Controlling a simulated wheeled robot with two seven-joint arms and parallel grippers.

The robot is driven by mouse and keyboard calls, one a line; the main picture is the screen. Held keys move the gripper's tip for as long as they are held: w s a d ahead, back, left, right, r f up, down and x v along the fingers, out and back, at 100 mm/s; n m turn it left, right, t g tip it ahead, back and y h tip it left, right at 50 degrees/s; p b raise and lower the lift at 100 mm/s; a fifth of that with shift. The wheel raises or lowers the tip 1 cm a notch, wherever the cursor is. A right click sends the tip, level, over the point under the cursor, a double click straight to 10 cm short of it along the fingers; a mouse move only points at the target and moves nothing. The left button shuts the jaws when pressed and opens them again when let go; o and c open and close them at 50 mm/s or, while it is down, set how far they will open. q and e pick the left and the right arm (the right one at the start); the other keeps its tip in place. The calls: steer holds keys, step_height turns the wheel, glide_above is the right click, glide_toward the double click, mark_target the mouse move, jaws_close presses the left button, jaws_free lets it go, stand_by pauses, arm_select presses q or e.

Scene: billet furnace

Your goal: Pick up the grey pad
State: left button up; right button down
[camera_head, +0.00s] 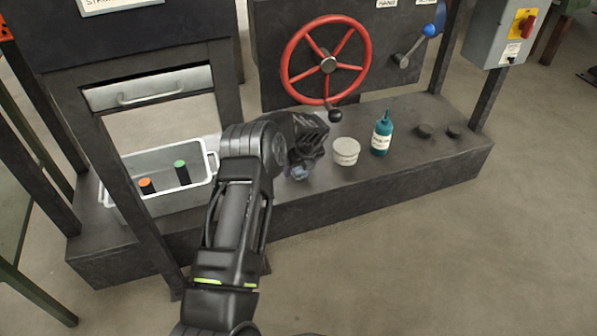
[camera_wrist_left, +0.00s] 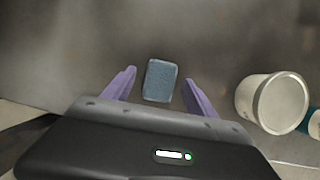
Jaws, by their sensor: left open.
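The grey pad (camera_wrist_left: 161,80) is a small blue-grey block with rounded corners, lying on the dark bench top in the left wrist view. My left gripper (camera_wrist_left: 160,84) is open, with one purple finger on each side of the pad in the picture and a gap on both sides. I cannot tell how far the fingertips are above the bench. In the head view my left gripper (camera_head: 301,165) points down at the bench's front edge, left of the white tub, and the pad is mostly or wholly hidden there. My right gripper is not in view.
A white tub (camera_head: 345,153) stands just right of the gripper, also in the left wrist view (camera_wrist_left: 262,98). A teal bottle (camera_head: 381,140) is beyond it. A grey bin (camera_head: 157,157) with orange-topped and green-topped cylinders is at left. A red handwheel (camera_head: 290,58) rises behind.

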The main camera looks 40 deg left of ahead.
arm_select(q)
steer(key=shift+c, duration=0.5)
steer(key=c, duration=1.3)
steer(key=shift+r+p, duration=0.35)
steer(key=shift+p, duration=0.2)
steer(key=shift+d+r, duration=0.1)
steer(key=shift+d, duration=0.05)
steer(key=shift+s+d+f+p, duration=0.1)
steer(key=shift+s+d+p, duration=1.2)
steer(key=shift+d, duration=1.25)
steer(key=shift+s+d+f+p, duration=0.1)
steer(key=shift+s+d+p, duration=0.55)
steer(key=shift+s+d, duration=1.5)
steer(key=shift+s+d+p, duration=1)
steer(key=shift+s+d, duration=0.15)
steer(key=shift+d, duration=1.75)
